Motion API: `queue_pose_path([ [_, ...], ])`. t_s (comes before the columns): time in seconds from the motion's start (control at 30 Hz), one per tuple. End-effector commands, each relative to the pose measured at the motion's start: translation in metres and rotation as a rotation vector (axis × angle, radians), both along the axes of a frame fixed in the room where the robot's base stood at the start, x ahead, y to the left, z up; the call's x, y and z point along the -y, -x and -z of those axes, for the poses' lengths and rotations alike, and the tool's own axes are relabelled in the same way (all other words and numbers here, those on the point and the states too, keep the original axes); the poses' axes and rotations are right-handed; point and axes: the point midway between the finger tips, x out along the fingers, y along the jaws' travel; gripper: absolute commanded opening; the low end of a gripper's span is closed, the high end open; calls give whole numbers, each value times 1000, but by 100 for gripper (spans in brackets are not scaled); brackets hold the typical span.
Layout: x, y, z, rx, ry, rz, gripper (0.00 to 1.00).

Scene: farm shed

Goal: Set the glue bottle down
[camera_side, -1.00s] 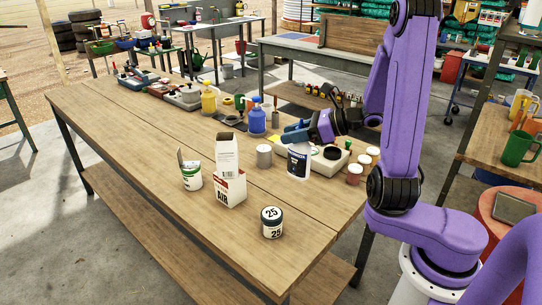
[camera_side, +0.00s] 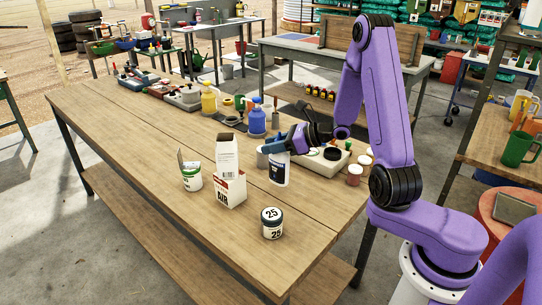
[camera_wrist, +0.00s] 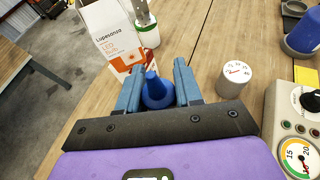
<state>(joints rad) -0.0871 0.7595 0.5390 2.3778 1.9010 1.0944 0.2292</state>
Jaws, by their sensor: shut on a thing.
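The glue bottle (camera_side: 279,171) is white with a dark label and stands upright near the middle of the front workbench (camera_side: 190,225) in the side view. My gripper (camera_side: 274,146) is shut on its upper part. In the wrist view the bottle's blue cap (camera_wrist: 156,92) shows between the two blue-grey fingers; its body is hidden below. Its base is at or close to the bench top; I cannot tell whether it touches.
A grey can (camera_side: 262,156) stands just behind the bottle, and a beige gauge device (camera_side: 322,160) lies to its right. A jar marked 25 (camera_side: 272,224) is in front. Bare wood lies between them.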

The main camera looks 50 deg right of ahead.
Motion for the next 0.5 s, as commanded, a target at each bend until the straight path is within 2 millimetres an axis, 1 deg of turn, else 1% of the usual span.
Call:
queue_pose_path([
  [0.17,0,-6,7,1,0,-2,0],
  [0.23,0,-9,13,-1,-1,-3,0],
  [0.4,0,-8,32,-1,-2,-2,0],
  [0.5,0,-9,39,1,-1,-2,0],
])
